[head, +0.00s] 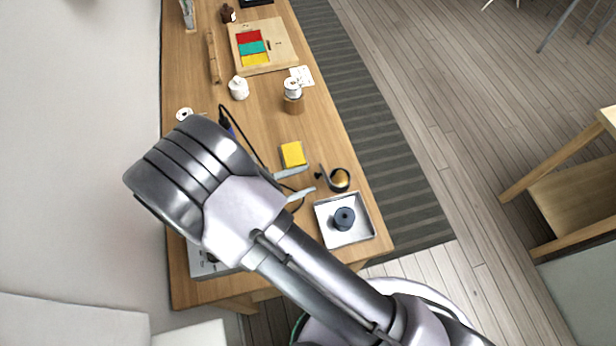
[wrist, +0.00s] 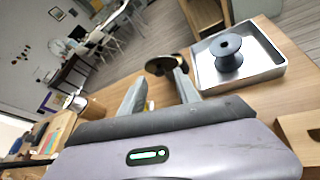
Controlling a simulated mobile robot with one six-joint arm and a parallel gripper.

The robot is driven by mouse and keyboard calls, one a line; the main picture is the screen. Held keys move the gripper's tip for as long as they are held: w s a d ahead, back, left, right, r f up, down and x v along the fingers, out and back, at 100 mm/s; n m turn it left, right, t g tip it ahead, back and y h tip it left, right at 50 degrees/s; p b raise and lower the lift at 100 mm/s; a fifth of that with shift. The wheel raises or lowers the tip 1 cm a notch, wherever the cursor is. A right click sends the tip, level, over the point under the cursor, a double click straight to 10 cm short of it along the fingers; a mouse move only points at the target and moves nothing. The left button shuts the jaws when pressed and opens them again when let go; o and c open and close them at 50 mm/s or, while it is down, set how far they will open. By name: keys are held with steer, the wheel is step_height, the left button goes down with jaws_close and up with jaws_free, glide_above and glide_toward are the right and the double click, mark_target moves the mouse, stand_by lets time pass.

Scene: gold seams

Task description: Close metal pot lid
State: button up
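A small dark round metal pot (head: 339,180) with a gold-coloured inside stands on the wooden table near its right edge. A dark upright part (head: 323,174) beside it may be its raised lid or handle; I cannot tell which. The wrist view shows a dark and gold disc-like piece (wrist: 168,65) just beyond the fingertips. My gripper (head: 303,182) is open and empty, its two fingers apart and pointing right, a little left of the pot. It also shows in the wrist view (wrist: 160,80). The fingers do not visibly touch the pot.
A metal tray (head: 326,235) with a dark spool (head: 343,218) sits close below the pot. A yellow block (head: 293,154) lies above the fingers, near a black cable (head: 248,147). A metal canister (head: 293,88), white jar (head: 239,89) and wooden board (head: 281,55) stand farther up the table.

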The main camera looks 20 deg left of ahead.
steer(key=shift+x, duration=1)
jaws_close()
steer(key=shift+r, duration=0.1)
